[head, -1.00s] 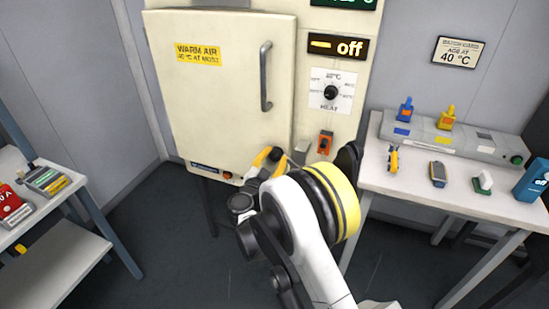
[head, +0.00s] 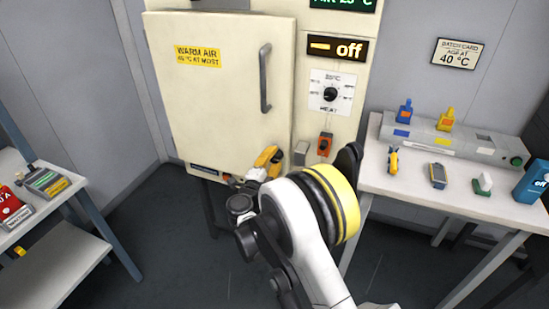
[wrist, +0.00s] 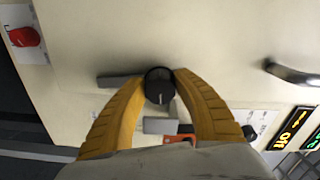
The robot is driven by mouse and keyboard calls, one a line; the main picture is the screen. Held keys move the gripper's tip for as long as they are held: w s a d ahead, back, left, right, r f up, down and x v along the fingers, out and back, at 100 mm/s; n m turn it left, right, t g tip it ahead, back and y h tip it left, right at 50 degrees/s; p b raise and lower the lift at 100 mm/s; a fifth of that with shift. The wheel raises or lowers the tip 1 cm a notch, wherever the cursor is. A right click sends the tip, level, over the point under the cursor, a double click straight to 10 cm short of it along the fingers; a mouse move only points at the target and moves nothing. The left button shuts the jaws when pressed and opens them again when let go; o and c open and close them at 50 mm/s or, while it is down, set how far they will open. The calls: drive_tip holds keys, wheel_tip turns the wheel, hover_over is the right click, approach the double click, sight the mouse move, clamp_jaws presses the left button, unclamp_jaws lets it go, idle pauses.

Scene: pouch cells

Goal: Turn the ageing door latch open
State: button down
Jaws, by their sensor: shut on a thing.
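The ageing door (head: 225,95) is a cream door and stands shut against its cabinet. My gripper (head: 270,157) is at its lower right edge, with yellow fingers turned to the door. In the wrist view my gripper (wrist: 160,78) is shut on the round black hub of the door latch (wrist: 158,88), one finger on each side. A dark bar of the latch (wrist: 115,80) reaches left of the hub, which is downward on the door. A grey catch block (wrist: 160,125) sits beside the door edge, apart from the bar. The latch is hidden by my gripper in the head view.
The door's grey handle (head: 265,77) is above my gripper. A heat dial (head: 330,93), an "off" display (head: 338,47) and an orange switch (head: 325,144) are on the panel to the right. A bench (head: 450,191) stands at right, a shelf table (head: 75,183) at left.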

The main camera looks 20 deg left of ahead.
drive_tip(key=shift+r+m, duration=0.1)
drive_tip(key=shift+m, duration=0.5)
drive_tip(key=c, duration=0.9)
unclamp_jaws()
drive_tip(key=shift+a, duration=0.1)
drive_tip(key=s, duration=1.2)
drive_tip(key=shift+a, duration=0.4)
